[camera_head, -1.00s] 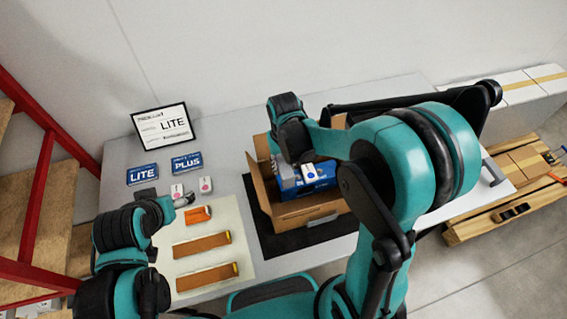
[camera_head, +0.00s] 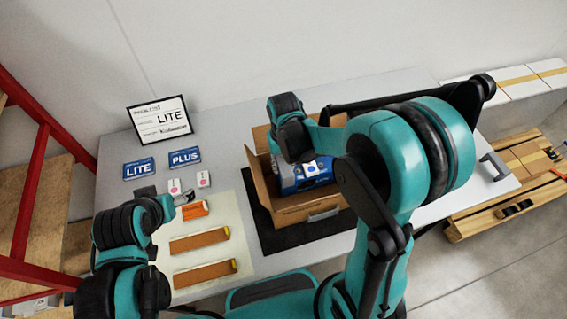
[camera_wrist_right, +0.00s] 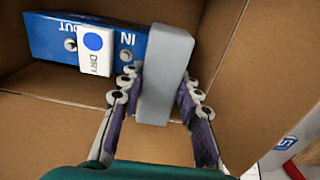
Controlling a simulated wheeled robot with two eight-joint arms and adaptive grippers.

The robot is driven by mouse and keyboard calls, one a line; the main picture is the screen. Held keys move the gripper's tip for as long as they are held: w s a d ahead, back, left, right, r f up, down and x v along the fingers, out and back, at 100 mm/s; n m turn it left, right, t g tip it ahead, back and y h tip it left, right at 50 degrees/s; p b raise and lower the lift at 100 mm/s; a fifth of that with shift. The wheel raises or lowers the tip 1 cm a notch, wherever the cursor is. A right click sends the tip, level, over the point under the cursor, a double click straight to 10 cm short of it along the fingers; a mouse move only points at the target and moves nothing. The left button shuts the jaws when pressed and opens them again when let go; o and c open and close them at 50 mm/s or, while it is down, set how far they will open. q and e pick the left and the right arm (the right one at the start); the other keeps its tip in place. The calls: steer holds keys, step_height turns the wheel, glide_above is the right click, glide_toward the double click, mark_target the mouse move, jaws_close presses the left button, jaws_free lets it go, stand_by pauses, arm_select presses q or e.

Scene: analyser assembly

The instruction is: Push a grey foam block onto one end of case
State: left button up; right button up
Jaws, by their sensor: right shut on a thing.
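The blue case (camera_wrist_right: 118,45) lies inside an open cardboard box; its top carries IN and OUT markings and a white label with a blue dot. The case (camera_head: 318,182) also shows partly in the head view, beneath my right arm. My right gripper (camera_wrist_right: 160,92) is shut on the grey foam block (camera_wrist_right: 166,65), with a finger on each side. The block stands at the IN end of the case, overlapping it in the wrist view; I cannot tell whether it is fully seated. My left gripper (camera_head: 187,199) is near the orange part (camera_head: 195,210); its jaw state is unclear.
Cardboard box walls (camera_head: 262,184) closely surround the case, on a black mat (camera_head: 285,240). Left of it, a pale mat (camera_head: 225,252) holds two brown strips (camera_head: 199,241). LITE (camera_head: 139,169) and PLUS (camera_head: 185,158) cards and a framed sign (camera_head: 160,120) stand behind.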

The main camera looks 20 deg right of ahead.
steer(key=shift+f+b, duration=1.75)
steer(key=shift+f, duration=0.2)
stand_by(1.7)
steer(key=o, duration=1)
steer(key=shift+r, duration=0.15)
